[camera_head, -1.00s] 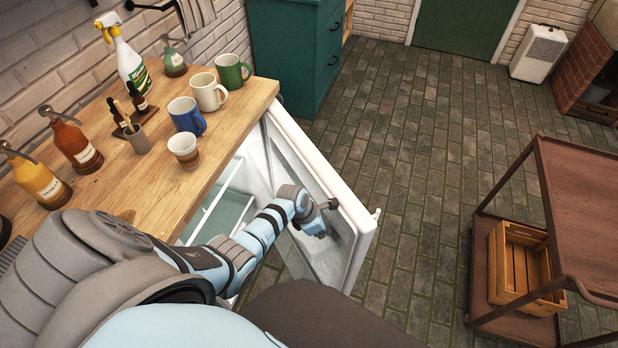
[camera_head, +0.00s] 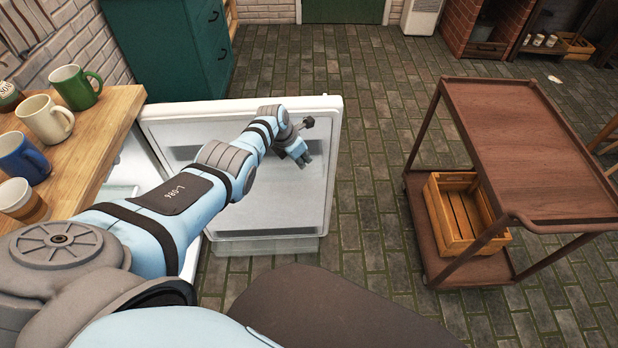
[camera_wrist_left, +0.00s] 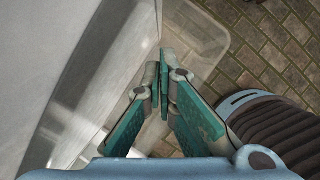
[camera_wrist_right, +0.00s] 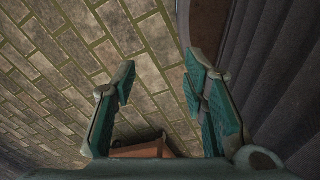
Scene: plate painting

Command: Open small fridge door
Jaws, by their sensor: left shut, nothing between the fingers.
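The small fridge door (camera_head: 290,190) stands wide open under the wooden counter, its white inner face toward me. A clear door bin (camera_head: 265,246) sits along its lower edge. My left gripper (camera_head: 304,161) is shut and empty, in front of the door's inner face near its free edge. In the left wrist view the left fingertips (camera_wrist_left: 165,62) meet close to the white door panel (camera_wrist_left: 85,70) and above the clear bin (camera_wrist_left: 205,40). Whether they touch the door I cannot tell. My right gripper (camera_wrist_right: 158,80) is open and empty above the brick floor; it is not visible in the head view.
Mugs stand on the wooden counter (camera_head: 110,125) at left, including a green mug (camera_head: 75,87) and a blue mug (camera_head: 22,157). A brown cart (camera_head: 540,150) with a wooden crate (camera_head: 465,212) stands at right. Brick floor (camera_head: 365,180) lies clear between door and cart.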

